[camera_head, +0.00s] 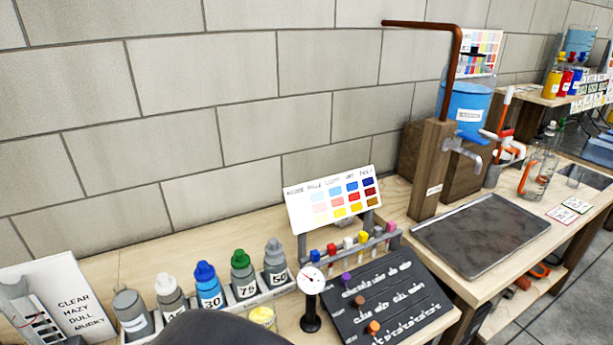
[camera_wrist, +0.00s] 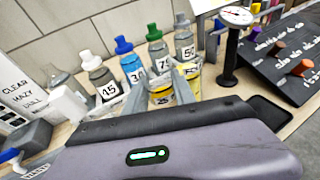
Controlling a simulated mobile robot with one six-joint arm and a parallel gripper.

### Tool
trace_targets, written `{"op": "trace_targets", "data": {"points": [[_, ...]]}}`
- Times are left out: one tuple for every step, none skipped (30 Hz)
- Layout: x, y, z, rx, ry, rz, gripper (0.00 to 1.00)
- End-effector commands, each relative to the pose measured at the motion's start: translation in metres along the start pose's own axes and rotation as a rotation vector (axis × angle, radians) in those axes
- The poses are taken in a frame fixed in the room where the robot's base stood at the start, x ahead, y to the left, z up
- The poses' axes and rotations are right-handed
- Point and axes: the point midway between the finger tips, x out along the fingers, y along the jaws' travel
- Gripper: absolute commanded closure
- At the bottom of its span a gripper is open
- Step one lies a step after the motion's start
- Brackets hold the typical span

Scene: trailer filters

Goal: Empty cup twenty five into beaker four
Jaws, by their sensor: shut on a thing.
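My gripper (camera_wrist: 160,80) points away from the wrist camera, its grey fingers shut on a small cup of yellow (camera_wrist: 160,95). The fingers partly cover this cup, and I cannot read a number on it. Another yellow patch (camera_wrist: 189,78) shows just right of the fingers; I cannot tell whether it is a separate cup. In the head view a pale yellow cup (camera_head: 263,317) shows beside my dark arm, which hides its lower part. No label reading twenty five or four is legible. A clear glass vessel with an orange handle (camera_head: 537,175) stands on the right bench, its marking unreadable.
A row of capped bottles, including 30 (camera_head: 208,287), 75 (camera_head: 243,275) and 50 (camera_head: 275,265), stands in a rack behind the gripper. A round dial on a post (camera_head: 311,282) and a black slider board (camera_head: 385,297) are to the right. A dark tray (camera_head: 485,235) lies empty under the tap.

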Motion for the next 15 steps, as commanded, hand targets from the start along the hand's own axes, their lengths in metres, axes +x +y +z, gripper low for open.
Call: {"op": "trace_targets", "data": {"points": [[0.000, 0.001, -0.004, -0.011, -0.013, -0.002, 1.00], [0.000, 0.001, -0.006, -0.016, -0.021, -0.003, 1.00], [0.000, 0.001, -0.007, -0.019, -0.029, -0.004, 1.00], [-0.001, 0.001, -0.008, -0.021, -0.034, -0.005, 1.00], [-0.001, 0.001, -0.008, -0.023, -0.038, -0.005, 1.00], [-0.002, 0.001, -0.005, -0.024, -0.041, -0.006, 1.00], [-0.003, 0.001, -0.003, -0.024, -0.043, -0.006, 1.00], [-0.004, 0.001, 0.001, -0.024, -0.044, -0.006, 1.00], [-0.005, 0.001, 0.008, -0.023, -0.044, -0.006, 1.00], [-0.006, 0.002, 0.013, -0.023, -0.044, -0.006, 1.00], [-0.008, 0.002, 0.019, -0.022, -0.045, -0.006, 1.00], [-0.009, 0.002, 0.026, -0.021, -0.045, -0.006, 1.00], [-0.011, 0.002, 0.031, -0.022, -0.045, -0.006, 1.00], [-0.012, 0.002, 0.036, -0.022, -0.045, -0.006, 1.00], [-0.013, 0.002, 0.041, -0.023, -0.044, -0.007, 1.00]]}}
